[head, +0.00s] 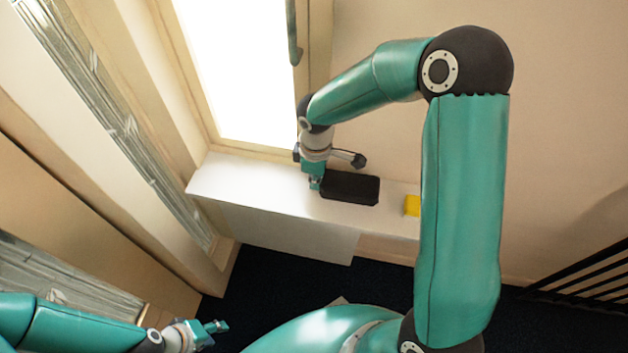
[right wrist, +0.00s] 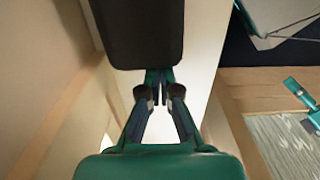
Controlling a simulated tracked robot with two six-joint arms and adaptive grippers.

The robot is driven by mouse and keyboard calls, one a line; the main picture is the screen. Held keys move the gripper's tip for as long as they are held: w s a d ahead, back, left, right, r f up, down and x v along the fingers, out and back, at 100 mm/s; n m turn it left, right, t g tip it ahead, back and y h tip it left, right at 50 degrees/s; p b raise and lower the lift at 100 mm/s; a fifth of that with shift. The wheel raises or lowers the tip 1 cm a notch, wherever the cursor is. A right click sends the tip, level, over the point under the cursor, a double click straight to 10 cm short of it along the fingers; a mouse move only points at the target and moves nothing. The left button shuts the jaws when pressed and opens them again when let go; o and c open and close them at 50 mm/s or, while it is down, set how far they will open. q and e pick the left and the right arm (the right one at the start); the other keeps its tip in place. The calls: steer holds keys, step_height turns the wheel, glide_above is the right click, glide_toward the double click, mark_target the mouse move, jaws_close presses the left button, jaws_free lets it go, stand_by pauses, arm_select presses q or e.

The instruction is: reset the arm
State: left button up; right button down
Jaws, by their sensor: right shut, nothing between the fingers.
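My right gripper (head: 315,185) is at the window sill, beside the left end of a black, box-like object (head: 350,188). In the right wrist view its fingertips (right wrist: 158,76) are together and empty, close to the black object (right wrist: 137,30). I cannot tell whether they touch it. My right arm reaches over from the right, bent high at the elbow. My left gripper (head: 216,327) is low at the left, away from the sill, and shows no object in it. Its fingers are too small to judge.
The pale sill (head: 250,185) runs below a bright window (head: 240,75). A yellow block (head: 412,205) sits on it right of the black object, partly near my arm. A dark railing (head: 585,280) stands at lower right.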

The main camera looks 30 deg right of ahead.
step_height(320, 180, up, 9)
steer(key=p, duration=0.7)
steer(key=s+a+f+m+y+p, duration=0.2)
steer(key=s+a+f+m+p, duration=0.1)
steer(key=s+a+m+p, duration=0.2)
steer(key=s+a+f+m+y+p, duration=0.2)
steer(key=s+a+m+p, duration=0.3)
steer(key=s, duration=0.5)
steer(key=a+f+m, duration=0.1)
steer(key=a, duration=0.1)
steer(key=shift+a+f+t+p, duration=0.3)
steer(key=shift+a+f, duration=0.05)
steer(key=shift+a, duration=0.05)
